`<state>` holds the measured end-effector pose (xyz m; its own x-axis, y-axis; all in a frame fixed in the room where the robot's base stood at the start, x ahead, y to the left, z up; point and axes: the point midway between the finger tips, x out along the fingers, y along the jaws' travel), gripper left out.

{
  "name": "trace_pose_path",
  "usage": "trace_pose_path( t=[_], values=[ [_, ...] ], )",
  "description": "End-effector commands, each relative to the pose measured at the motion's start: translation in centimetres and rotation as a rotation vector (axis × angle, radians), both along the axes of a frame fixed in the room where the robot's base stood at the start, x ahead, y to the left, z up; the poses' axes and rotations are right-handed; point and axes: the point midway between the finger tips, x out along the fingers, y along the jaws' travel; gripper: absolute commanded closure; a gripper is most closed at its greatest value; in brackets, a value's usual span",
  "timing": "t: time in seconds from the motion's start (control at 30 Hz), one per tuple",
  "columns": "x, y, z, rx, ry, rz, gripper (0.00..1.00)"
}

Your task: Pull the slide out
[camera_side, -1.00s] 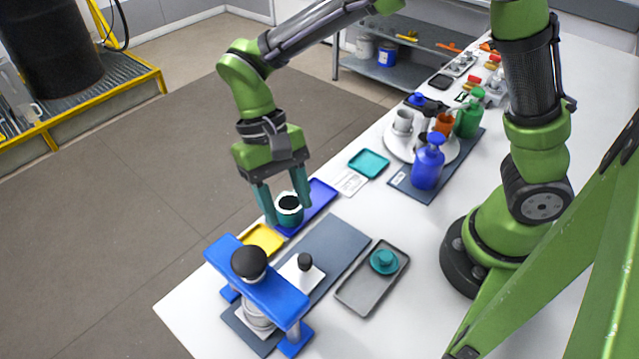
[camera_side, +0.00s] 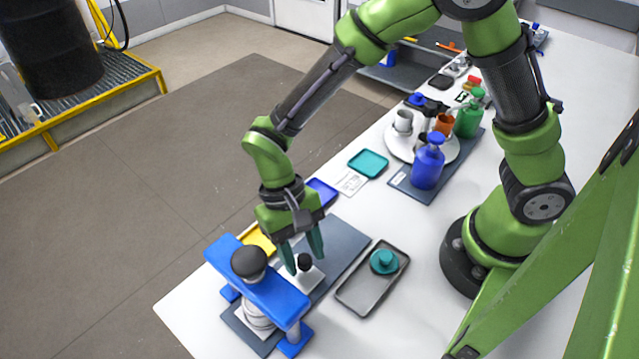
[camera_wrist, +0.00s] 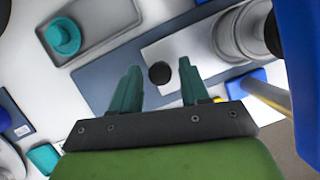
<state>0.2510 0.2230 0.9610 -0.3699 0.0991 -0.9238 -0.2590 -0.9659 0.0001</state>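The slide (camera_side: 309,279) is a white plate with a black knob (camera_side: 304,262) standing on it. It lies on a dark grey base (camera_side: 343,240) and runs under the blue press frame (camera_side: 262,287). My gripper (camera_side: 303,264) is open, pointing down, with its teal fingers on either side of the knob. In the wrist view my gripper (camera_wrist: 159,68) also shows open, with the knob (camera_wrist: 160,73) between the fingertips and a visible gap on both sides. The fingers do not appear to touch the knob. The slide's far end is hidden under the press.
A grey tray (camera_side: 350,300) with a teal lidded piece (camera_side: 384,261) lies right of the base. A yellow tray (camera_side: 258,240) and blue tray (camera_side: 322,192) lie behind my gripper. The press's black knob (camera_side: 249,262) stands close on the left. Bottles stand farther back.

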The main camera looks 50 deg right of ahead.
Motion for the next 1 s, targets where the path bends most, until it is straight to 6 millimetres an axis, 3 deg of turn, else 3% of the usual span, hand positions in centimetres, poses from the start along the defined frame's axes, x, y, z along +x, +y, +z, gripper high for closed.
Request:
trace_pose_path(
  t=[0.03, 0.27, 0.57, 0.67, 1.0],
  values=[
    [0.0, 0.0, 0.0, 0.0, 0.0, 0.0, 0.63],
    [0.0, 0.0, 0.0, 0.0, 0.0, 0.0, 0.98],
    [0.1, -0.3, 0.1, 0.0, -0.001, -0.001, 1.0],
    [0.2, -1.8, 0.1, 0.0, -0.001, -0.005, 1.0],
    [0.2, -10.1, 0.1, 0.0, -0.002, -0.007, 1.0]
  ],
)
